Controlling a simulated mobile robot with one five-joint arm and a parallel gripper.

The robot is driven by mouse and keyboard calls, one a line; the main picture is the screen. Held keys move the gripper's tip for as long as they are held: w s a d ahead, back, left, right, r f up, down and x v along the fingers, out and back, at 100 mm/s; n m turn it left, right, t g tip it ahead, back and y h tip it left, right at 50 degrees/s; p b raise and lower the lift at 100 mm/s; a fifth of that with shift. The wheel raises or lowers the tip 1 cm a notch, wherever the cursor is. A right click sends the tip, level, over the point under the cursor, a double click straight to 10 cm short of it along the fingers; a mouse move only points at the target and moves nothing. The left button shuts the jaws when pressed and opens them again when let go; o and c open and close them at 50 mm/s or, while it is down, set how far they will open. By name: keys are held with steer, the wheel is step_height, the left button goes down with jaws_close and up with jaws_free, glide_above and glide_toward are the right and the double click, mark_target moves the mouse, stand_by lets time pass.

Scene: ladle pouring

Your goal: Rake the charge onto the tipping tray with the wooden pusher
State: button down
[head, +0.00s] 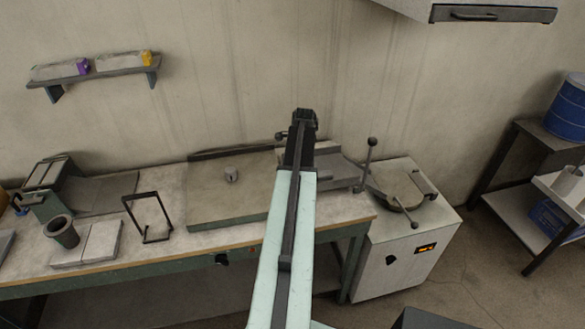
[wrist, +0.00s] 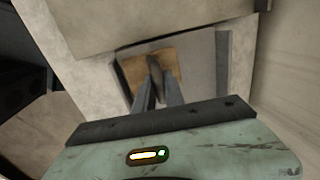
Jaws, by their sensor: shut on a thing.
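My gripper (wrist: 155,88) is shut on the dark upright handle of the wooden pusher (wrist: 133,70), whose flat tan head shows below the fingers in the wrist view. The head view shows my dark gripper (head: 303,115) from behind; the arm hides the pusher there. A grey tray, which looks like the tipping tray (head: 338,172), lies right of my arm; its grey surface (wrist: 204,58) seems to show beneath the pusher in the wrist view. A small grey cylinder (head: 231,174), possibly the charge, stands on the flat board (head: 215,205) left of my arm. I cannot tell whether the pusher touches the tray.
A white furnace cabinet (head: 385,263) with a round lid and levers stands right of the bench. A black wire frame (head: 146,212), a dark cup (head: 62,235) and pale blocks (head: 87,247) stand on the left. A hood (head: 470,10) hangs at upper right.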

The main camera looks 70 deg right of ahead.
steer(key=shift+s+d, duration=0.5)
steer(key=shift+s, duration=0.2)
steer(key=shift+w+a, duration=0.25)
steer(key=shift+w, duration=0.05)
steer(key=shift+w+a+r+p, duration=0.3)
steer(key=shift+w+r+p, duration=0.15)
steer(key=shift+r+p, duration=0.15)
steer(key=r+p, duration=0.5)
steer(key=r, duration=0.1)
steer(key=shift+w+a+p, duration=0.25)
steer(key=shift+w+p, duration=0.1)
steer(key=shift+p, duration=0.05)
steer(key=shift+f, duration=0.1)
